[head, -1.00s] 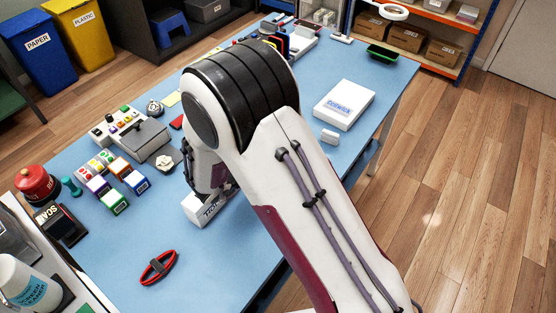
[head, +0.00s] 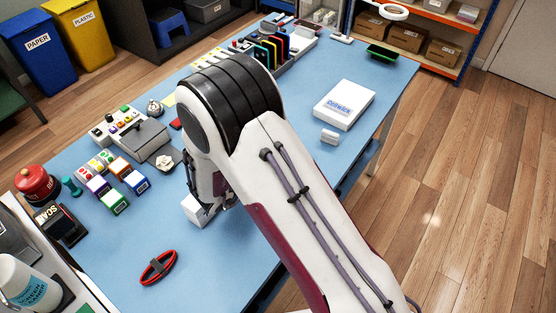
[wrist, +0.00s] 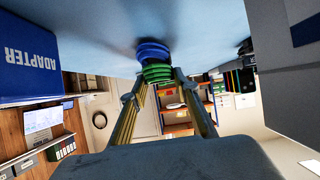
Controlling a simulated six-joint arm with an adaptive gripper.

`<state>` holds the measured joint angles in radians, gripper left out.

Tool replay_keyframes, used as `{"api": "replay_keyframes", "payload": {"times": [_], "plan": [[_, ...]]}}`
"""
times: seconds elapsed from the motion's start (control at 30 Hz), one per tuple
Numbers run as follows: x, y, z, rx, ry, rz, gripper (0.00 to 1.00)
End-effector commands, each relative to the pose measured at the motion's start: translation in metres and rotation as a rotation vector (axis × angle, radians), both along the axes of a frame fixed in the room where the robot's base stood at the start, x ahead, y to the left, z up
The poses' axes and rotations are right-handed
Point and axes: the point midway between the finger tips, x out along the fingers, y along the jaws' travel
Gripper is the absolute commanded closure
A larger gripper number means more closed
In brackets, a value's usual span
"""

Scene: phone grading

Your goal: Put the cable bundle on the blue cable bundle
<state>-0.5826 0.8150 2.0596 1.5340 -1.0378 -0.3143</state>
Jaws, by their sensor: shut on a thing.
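In the wrist view, which is upside down, my gripper (wrist: 158,88) has its two fingers on either side of a green cable bundle (wrist: 157,73) and is shut on it. The blue cable bundle (wrist: 152,51) sits on the blue table directly beneath the green one. The two look stacked and in line; whether they touch or a thin gap is left, I cannot tell. In the head view my arm hides both bundles and most of the gripper.
A blue adapter box (wrist: 30,50) stands beside the bundles. In the head view a white box (head: 196,209) is close to my gripper. A white carton (head: 344,104) lies right.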

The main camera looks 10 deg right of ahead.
Motion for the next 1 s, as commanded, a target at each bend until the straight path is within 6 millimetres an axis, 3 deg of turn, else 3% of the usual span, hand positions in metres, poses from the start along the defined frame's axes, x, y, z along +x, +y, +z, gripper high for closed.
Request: {"api": "replay_keyframes", "payload": {"times": [0.17,0.2,0.23,0.73,1.0], "plan": [[0.0,0.0,-0.003,0.0,0.0,0.0,0.9],[0.0,0.0,-0.002,0.001,-0.001,0.0,0.6],[0.0,0.0,-0.002,0.0,0.0,0.0,0.53],[0.0,0.0,0.0,0.0,0.0,0.0,0.53],[-0.013,0.015,0.011,0.0,-0.002,0.003,0.53]]}}
